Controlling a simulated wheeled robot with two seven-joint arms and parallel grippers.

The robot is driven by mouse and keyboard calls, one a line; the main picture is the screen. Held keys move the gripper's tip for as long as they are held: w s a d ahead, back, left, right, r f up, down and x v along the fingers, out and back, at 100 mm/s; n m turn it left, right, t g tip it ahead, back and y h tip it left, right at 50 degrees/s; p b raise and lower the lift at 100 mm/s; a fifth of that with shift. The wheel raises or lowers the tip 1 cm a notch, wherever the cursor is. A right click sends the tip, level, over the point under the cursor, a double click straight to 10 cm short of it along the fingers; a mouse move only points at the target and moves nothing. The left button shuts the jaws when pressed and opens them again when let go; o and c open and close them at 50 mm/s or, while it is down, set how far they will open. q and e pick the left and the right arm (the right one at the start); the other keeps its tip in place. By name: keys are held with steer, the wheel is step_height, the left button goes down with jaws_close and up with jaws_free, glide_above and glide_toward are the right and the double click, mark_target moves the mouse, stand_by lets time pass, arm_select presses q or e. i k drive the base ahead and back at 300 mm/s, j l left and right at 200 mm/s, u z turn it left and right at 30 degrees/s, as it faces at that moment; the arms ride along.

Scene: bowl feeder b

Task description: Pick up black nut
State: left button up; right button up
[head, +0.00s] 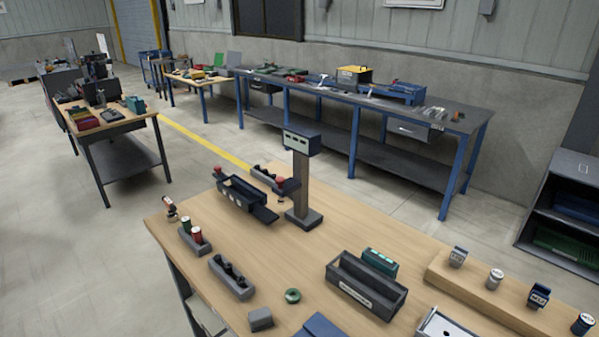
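I cannot make out a black nut for certain. A grey holder (231,278) near the left edge of the wooden workbench (345,232) has small black pieces in it, too small to identify. A dark green ring, nut-like in shape, (292,296) lies flat on the bench to the right of that holder. Neither of my grippers is in view.
A dark open bin (366,285) stands right of centre, with a teal box (380,262) behind it. A post with a display box (301,143) rises at the back. A grey block (260,318) is in front. Several small items stand on a raised wooden ledge (475,284).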

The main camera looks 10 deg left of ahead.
mark_target(241, 281)
steer(key=z, duration=1.05)
steer(key=j+u, duration=0.3)
steer(key=u, duration=0.15)
steer(key=j+u, duration=0.55)
steer(key=u, duration=0.3)
steer(key=j+z, duration=0.1)
steer(key=z, duration=0.75)
steer(key=i+j, duration=0.05)
